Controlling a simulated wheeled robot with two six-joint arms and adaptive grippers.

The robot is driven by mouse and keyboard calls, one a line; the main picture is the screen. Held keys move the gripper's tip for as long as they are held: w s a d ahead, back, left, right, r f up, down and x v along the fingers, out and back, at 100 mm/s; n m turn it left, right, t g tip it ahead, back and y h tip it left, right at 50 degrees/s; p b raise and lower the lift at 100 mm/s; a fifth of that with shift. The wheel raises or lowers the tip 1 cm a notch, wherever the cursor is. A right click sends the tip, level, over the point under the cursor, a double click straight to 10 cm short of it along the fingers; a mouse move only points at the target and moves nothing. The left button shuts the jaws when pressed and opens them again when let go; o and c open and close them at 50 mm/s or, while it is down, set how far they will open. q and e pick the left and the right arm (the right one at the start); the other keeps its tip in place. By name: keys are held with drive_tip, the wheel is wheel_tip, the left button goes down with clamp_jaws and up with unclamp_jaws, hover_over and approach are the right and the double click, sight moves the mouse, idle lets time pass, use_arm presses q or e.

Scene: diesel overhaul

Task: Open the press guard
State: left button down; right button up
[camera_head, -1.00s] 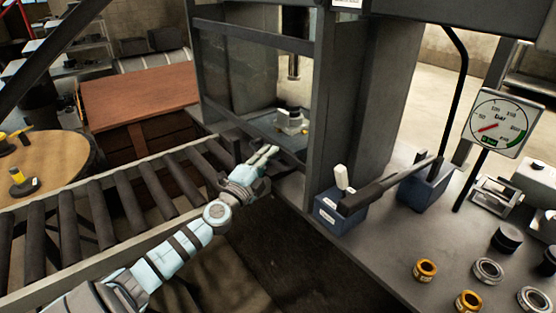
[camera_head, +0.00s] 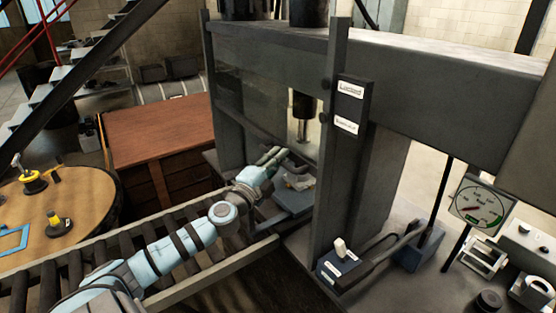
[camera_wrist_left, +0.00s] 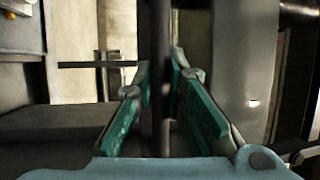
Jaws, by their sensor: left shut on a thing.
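The press (camera_head: 365,150) stands at centre right, with a dark upright frame and a wide top beam. Its guard (camera_head: 248,92) is a see-through panel with dark edge bars on the side facing the roller conveyor. My left gripper (camera_head: 274,156) is at the lower part of the guard opening, above the press bed (camera_head: 291,202). In the left wrist view its fingers (camera_wrist_left: 160,100) lie on both sides of a dark bar (camera_wrist_left: 160,70), and they are shut on it. The grip itself is too small to see in the head view. My right gripper is not in view.
A roller conveyor (camera_head: 62,274) runs up to the press from the left, under my left arm. A blue box with a white lever (camera_head: 339,249) and a pressure gauge (camera_head: 480,205) are to the right. A wooden cabinet (camera_head: 160,120) and a round table (camera_head: 85,205) stand at left.

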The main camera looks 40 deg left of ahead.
use_arm(q)
drive_tip(key=c, duration=1.6)
unclamp_jaws()
drive_tip(key=v, duration=1.2)
drive_tip(key=shift+s+a+f, duration=0.1)
